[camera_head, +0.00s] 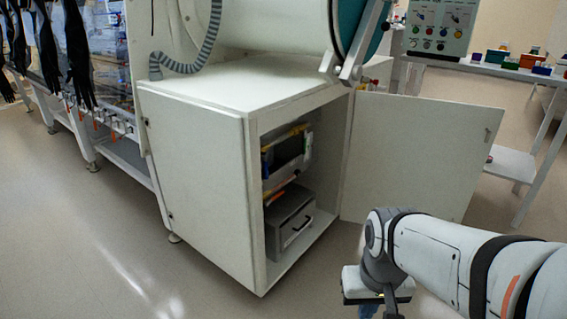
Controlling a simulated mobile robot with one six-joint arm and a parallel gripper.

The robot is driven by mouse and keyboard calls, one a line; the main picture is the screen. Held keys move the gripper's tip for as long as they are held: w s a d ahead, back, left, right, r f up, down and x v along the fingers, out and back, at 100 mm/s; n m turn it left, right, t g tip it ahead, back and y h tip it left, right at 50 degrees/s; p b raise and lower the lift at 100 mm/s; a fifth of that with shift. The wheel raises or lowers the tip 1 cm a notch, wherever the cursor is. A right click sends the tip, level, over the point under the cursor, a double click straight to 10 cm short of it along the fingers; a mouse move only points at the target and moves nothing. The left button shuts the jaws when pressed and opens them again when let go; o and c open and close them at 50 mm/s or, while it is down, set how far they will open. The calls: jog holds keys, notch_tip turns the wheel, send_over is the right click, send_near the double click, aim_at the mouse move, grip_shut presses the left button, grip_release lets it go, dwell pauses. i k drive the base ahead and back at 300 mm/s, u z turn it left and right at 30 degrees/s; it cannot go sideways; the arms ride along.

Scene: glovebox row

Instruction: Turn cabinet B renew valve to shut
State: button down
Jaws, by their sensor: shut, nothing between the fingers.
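My gripper (388,303) hangs at the bottom edge of the head view, right of centre, below my white and grey arm. It is shut and empty, pointing down over the floor, with its tips close to the picture's edge. A row of small valves (118,126) with orange and pale handles shows below the glovebox front at the far left. They are far from my gripper. They are too small to read labels or settings, so I cannot tell which is cabinet B's renew valve.
A white cabinet (196,185) stands in the middle, its door (420,150) swung open to the right, with instruments inside. Black gloves (78,55) hang from the glovebox at left. A control panel (440,28) and a bench are at back right. The left floor is clear.

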aim_at(267, 203)
jog(key=z, duration=0.05)
jog(key=i, duration=1)
jog(key=u, duration=0.05)
